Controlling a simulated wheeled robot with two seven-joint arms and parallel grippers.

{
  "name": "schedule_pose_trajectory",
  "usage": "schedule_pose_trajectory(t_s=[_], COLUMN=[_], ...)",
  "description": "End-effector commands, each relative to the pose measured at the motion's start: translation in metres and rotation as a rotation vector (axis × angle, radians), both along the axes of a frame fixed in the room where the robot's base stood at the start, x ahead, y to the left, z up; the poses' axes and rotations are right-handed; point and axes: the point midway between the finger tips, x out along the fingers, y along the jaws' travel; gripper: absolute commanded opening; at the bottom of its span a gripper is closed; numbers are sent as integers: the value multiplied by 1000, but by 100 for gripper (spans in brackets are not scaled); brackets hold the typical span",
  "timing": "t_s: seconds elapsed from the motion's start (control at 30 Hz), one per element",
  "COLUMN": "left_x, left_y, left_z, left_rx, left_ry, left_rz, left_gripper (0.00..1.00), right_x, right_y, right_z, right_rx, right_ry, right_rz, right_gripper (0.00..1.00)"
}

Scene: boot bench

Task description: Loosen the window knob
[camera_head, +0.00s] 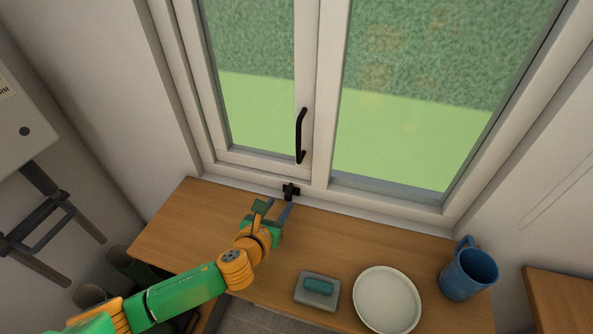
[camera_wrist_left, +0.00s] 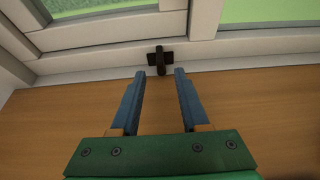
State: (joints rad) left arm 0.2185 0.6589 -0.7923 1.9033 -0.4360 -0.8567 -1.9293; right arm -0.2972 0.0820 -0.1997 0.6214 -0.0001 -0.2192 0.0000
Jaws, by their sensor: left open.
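The window knob is a small black cross-shaped knob (camera_head: 290,191) low on the white window frame, just above the wooden bench top. In the left wrist view the knob (camera_wrist_left: 160,60) sits straight ahead, just beyond and between the fingertips. My left gripper (camera_head: 276,206) is open and empty, its two blue fingers (camera_wrist_left: 160,72) apart on either side of the knob's line. Whether the fingertips reach around the knob I cannot tell; they look just short of it. My right gripper is not in view.
The wooden bench top (camera_head: 180,225) holds a grey dish with a teal block (camera_head: 318,286), a white plate (camera_head: 387,300) and a blue mug (camera_head: 468,275) to the right. A black window handle (camera_head: 300,136) stands above the knob. A grey box (camera_head: 25,115) hangs on the left wall.

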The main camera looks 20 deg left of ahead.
Motion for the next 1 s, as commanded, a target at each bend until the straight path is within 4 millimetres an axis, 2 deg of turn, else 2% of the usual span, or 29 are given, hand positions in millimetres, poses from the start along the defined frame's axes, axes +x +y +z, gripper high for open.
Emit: schedule_pose_trajectory(t_s=[0.13, 0.3, 0.5, 0.87, 0.9, 1.0], left_x=[9, 38, 59, 65, 65, 65], left_y=[0, -1, -2, -2, -2, -2], left_z=[-4, -16, -24, -28, -28, -28], left_rx=[-1, -2, -1, -2, -2, -2], left_ry=[0, 0, 0, 1, 1, 2], left_rz=[2, 3, 3, 1, 1, 1], left_gripper=[45, 45, 45, 45, 42, 15], right_x=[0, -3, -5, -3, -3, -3], right_y=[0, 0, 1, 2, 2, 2], right_z=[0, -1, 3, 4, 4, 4], right_rx=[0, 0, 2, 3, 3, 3], right_ry=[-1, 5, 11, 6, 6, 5], right_rz=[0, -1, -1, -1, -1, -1], right_gripper=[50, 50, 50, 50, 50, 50])
